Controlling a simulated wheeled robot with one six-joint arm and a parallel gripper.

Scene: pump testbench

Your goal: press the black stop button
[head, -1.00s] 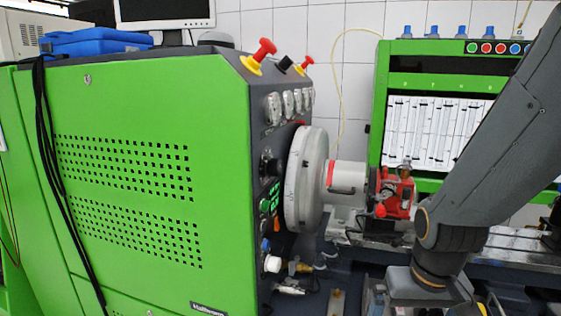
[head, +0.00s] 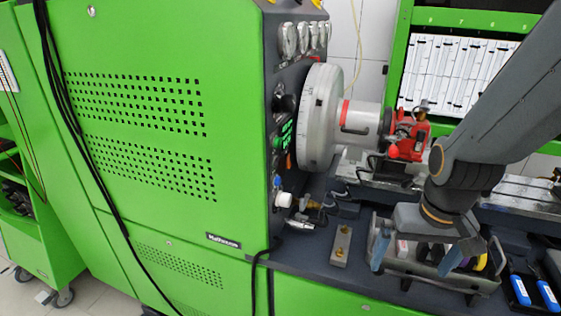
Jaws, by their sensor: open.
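A dark round knob or button (head: 285,103) sits on the narrow control face of the green machine (head: 150,80), left of the large grey flywheel disc (head: 321,115). I cannot tell whether it is the black stop button. Green-lit buttons (head: 285,135) are just below it, with a blue and a white knob (head: 283,198) lower down. My gripper (head: 414,264) points down, open and empty, over a grey tray of parts at the right. It is well to the right of the control face and apart from it.
The tray (head: 470,283) holds several small items under my gripper. A small metal block (head: 341,245) stands on the dark bench. A red coupling (head: 408,138) sticks out right of the disc. Blue cylinders (head: 533,291) lie at lower right. A black cable (head: 75,150) hangs down the machine.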

